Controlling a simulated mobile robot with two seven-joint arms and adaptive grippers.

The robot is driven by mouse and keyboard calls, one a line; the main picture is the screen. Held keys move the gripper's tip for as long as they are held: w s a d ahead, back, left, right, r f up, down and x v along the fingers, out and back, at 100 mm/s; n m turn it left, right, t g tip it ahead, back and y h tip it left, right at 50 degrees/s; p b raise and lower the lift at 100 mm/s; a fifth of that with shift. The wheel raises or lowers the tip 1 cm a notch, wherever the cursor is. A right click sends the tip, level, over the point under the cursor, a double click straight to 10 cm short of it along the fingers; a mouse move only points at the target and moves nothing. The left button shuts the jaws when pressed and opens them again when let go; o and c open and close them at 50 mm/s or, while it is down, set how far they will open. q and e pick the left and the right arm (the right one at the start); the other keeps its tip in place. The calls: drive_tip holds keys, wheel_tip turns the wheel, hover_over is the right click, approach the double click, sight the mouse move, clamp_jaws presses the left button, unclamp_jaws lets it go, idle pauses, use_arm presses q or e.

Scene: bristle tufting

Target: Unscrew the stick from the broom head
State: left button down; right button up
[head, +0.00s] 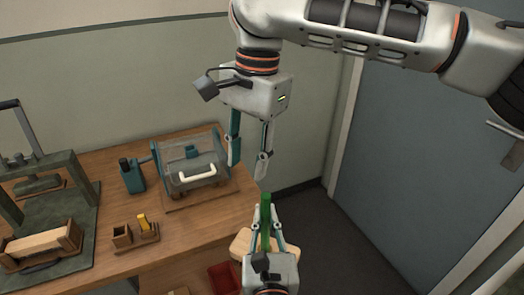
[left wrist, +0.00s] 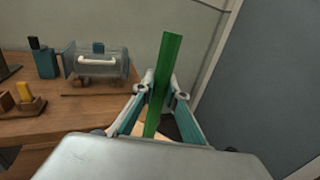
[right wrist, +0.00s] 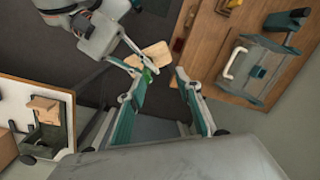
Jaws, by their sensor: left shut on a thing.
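A green stick (head: 266,215) stands roughly upright between the fingers of my left gripper (head: 267,222), which is shut on it. The stick also rises above the fingers in the left wrist view (left wrist: 167,75). A pale wooden broom head (head: 240,244) lies below, partly hidden behind the left gripper; it also shows in the right wrist view (right wrist: 153,55). The joint between stick and head is hidden, so I cannot tell whether they are joined. My right gripper (head: 249,172) points down above the stick. Its fingers are apart and empty, and do not touch the stick.
A wooden table (head: 190,236) fills the left side. On it are a clear-covered machine (head: 192,165), a small wooden holder with a yellow piece (head: 143,226) and a green press (head: 58,180). A red bin (head: 222,276) sits lower, near the front. A blue-grey door (head: 420,150) stands at right.

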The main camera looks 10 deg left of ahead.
sight(262, 194)
drive_tip(key=shift+m+h, duration=0.5)
drive_tip(key=shift+h, duration=0.1)
drive_tip(key=d+f, duration=0.1)
drive_tip(key=f, duration=0.6)
drive_tip(key=d+f, duration=0.1)
drive_tip(key=f, duration=0.2)
drive_tip(key=shift+w+d+f, duration=0.15)
drive_tip(key=shift+d+f, duration=0.05)
drive_tip(key=shift+d, duration=0.15)
drive_tip(key=shift+c, duration=0.3)
clamp_jaws()
drive_tip(key=shift+r+n, duration=0.15)
drive_tip(key=shift+n, duration=1.75)
drive_tip(key=shift+w, duration=0.1)
